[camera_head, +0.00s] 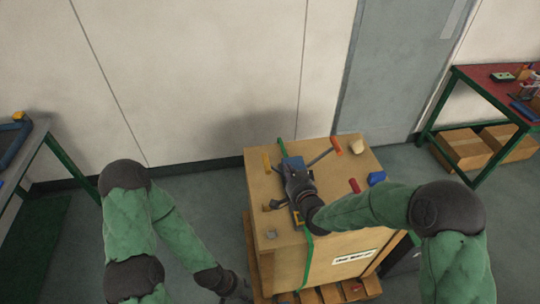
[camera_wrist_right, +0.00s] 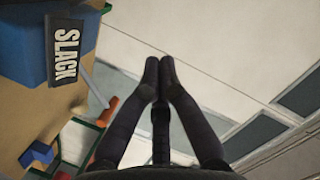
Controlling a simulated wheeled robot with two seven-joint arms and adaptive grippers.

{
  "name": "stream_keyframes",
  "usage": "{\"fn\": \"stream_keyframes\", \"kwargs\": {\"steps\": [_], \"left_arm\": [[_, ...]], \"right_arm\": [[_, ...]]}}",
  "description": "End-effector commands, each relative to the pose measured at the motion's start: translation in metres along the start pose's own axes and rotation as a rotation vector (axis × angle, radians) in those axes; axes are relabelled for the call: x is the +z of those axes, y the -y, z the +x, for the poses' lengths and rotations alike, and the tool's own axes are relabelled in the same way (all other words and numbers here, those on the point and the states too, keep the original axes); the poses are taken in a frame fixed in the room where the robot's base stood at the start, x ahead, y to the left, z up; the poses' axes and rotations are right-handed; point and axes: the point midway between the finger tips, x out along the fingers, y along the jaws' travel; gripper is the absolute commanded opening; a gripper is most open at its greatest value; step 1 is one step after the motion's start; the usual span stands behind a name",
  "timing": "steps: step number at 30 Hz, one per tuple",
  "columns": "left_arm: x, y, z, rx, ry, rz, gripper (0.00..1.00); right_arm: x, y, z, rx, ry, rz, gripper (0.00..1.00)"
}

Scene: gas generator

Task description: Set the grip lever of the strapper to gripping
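The strapper (camera_head: 292,165) is a blue and dark tool on top of a wooden crate (camera_head: 330,245), over a green strap (camera_head: 309,262). A grey lever with an orange handle (camera_head: 336,145) reaches out to its right, and a yellow handle (camera_head: 266,161) stands at its left. In the right wrist view, the blue body carries a "SLACK" label (camera_wrist_right: 66,50). My right gripper (camera_head: 296,182) is over the strapper and hides part of it. In its wrist view its fingertips (camera_wrist_right: 159,62) meet with nothing between them. My left gripper (camera_head: 236,290) hangs low, left of the crate, its fingers unclear.
A red handle or peg (camera_head: 354,185), a blue block (camera_head: 376,178) and a beige round item (camera_head: 356,145) are on the crate top. A red-topped table (camera_head: 490,80) is at the right, another table (camera_head: 25,150) at the left. A wall and door are behind.

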Motion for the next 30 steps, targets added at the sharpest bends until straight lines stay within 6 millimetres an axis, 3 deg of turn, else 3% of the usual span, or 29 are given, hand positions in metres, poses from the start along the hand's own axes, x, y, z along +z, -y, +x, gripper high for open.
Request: {"fn": "stream_keyframes", "kwargs": {"steps": [11, 28, 30], "left_arm": [[0.000, 0.001, 0.002, 0.000, 0.001, 0.000, 0.40], [0.000, 0.007, 0.020, 0.000, 0.001, 0.000, 0.40], [0.000, 0.008, 0.023, 0.000, 0.001, 0.000, 0.40]], "right_arm": [[0.000, 0.000, 0.007, 0.000, -0.001, -0.001, 0.00], [0.002, -0.001, 0.101, 0.000, 0.000, 0.000, 0.00], [0.014, -0.001, 0.104, 0.000, 0.005, 0.000, 0.00]]}}
